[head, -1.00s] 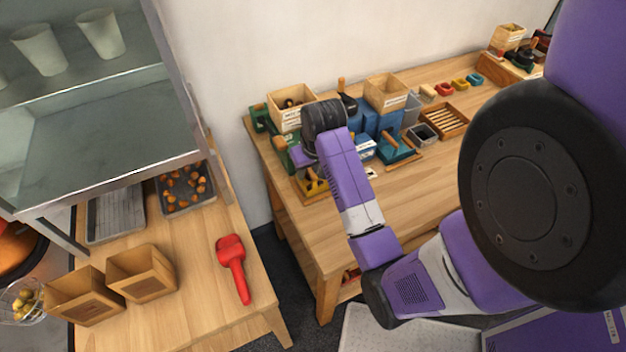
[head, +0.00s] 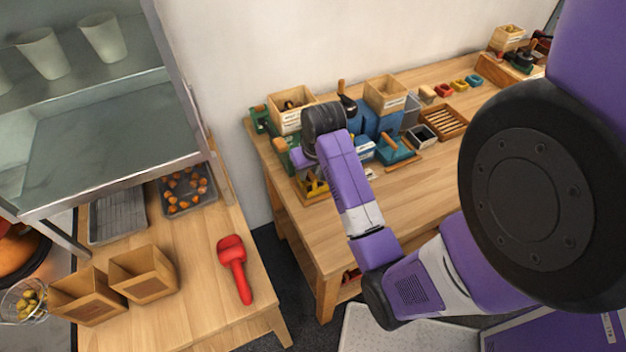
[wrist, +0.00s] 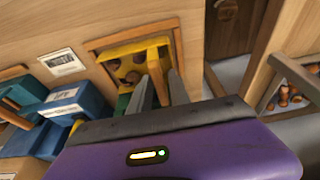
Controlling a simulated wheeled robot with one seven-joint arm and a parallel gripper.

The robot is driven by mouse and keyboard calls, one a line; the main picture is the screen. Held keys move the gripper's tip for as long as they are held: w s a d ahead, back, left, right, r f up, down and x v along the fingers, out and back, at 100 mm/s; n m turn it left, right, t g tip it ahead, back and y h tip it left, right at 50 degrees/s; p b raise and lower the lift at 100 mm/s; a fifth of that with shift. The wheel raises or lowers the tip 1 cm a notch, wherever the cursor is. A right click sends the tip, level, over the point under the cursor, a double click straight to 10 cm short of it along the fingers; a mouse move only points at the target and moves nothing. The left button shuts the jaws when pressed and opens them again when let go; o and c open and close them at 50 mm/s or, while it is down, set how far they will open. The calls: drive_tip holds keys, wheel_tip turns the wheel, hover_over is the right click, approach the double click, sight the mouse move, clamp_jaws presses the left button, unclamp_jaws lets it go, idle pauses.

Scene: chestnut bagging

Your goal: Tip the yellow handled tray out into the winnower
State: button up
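The yellow handled tray (wrist: 125,62) sits in a square wooden frame in the wrist view, with several brown chestnuts in it. A wooden handle (wrist: 158,72) stands up at its near right side. In the head view the tray (head: 314,187) is partly hidden behind my gripper. My gripper (wrist: 159,84) is at the handle, with one grey finger on each side of it. Whether the fingers press on it cannot be told. Blue machinery with a wooden box on top (head: 385,93) stands just behind and right; I cannot tell for sure which machine is the winnower.
A labelled wooden box (head: 291,109) stands at the back left of the bench. A teal tool (head: 396,149) and a slatted wooden tray (head: 444,122) lie to the right. The bench front is clear. A separate left table holds a red scoop (head: 234,266) and open wooden boxes (head: 142,275).

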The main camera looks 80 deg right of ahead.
clamp_jaws()
drive_tip(key=shift+r, duration=0.1)
drive_tip(key=shift+r+p, duration=0.5)
drive_tip(key=shift+r, duration=1.95)
